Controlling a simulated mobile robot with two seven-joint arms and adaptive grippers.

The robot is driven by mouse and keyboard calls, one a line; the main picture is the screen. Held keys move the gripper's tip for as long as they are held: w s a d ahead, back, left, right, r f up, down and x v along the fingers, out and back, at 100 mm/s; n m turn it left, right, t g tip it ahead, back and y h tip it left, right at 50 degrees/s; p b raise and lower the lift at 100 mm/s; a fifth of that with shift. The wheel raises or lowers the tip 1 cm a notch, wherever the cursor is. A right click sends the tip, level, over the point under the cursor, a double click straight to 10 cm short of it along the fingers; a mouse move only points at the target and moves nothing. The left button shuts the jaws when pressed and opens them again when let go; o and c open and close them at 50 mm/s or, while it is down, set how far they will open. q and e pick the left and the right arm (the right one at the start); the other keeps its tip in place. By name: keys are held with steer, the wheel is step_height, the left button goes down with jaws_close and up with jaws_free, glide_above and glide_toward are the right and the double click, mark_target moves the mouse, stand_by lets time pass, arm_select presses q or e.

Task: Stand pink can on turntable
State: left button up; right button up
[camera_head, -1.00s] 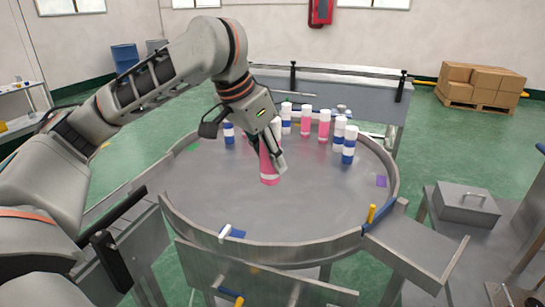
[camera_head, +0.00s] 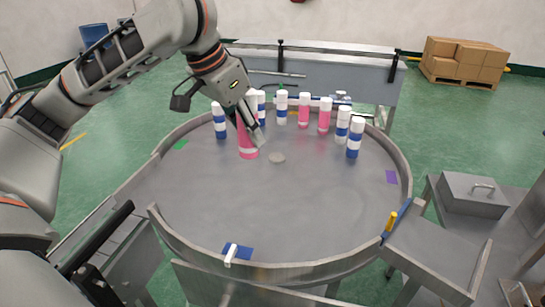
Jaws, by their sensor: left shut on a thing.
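My left gripper (camera_head: 252,126) is shut on a pink can (camera_head: 248,150) with a pale band near its base. The can is upright over the left-of-centre part of the round grey turntable (camera_head: 250,205). Its base looks at or very close to the surface; I cannot tell whether it touches. The gripper hides much of its upper part. Two other pink cans with white tops, a left one (camera_head: 304,112) and a right one (camera_head: 325,117), stand toward the back of the turntable. My right gripper is not in view.
Blue-and-white cans stand along the back, including one at the left (camera_head: 220,122) and one at the right (camera_head: 354,141). A raised rim (camera_head: 300,272) runs around the turntable. A metal box (camera_head: 470,193) sits at the right.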

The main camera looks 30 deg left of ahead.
arm_select(q)
step_height(320, 180, down, 20)
steer(key=shift+r, duration=0.1)
stand_by(0.7)
steer(key=shift+f, duration=0.2)
steer(key=o, duration=1.2)
steer(key=shift+r, duration=0.1)
steer(key=shift+a+r, duration=0.1)
steer(key=shift+r, duration=0.25)
steer(key=v, duration=1.1)
steer(key=shift+s+r, duration=0.15)
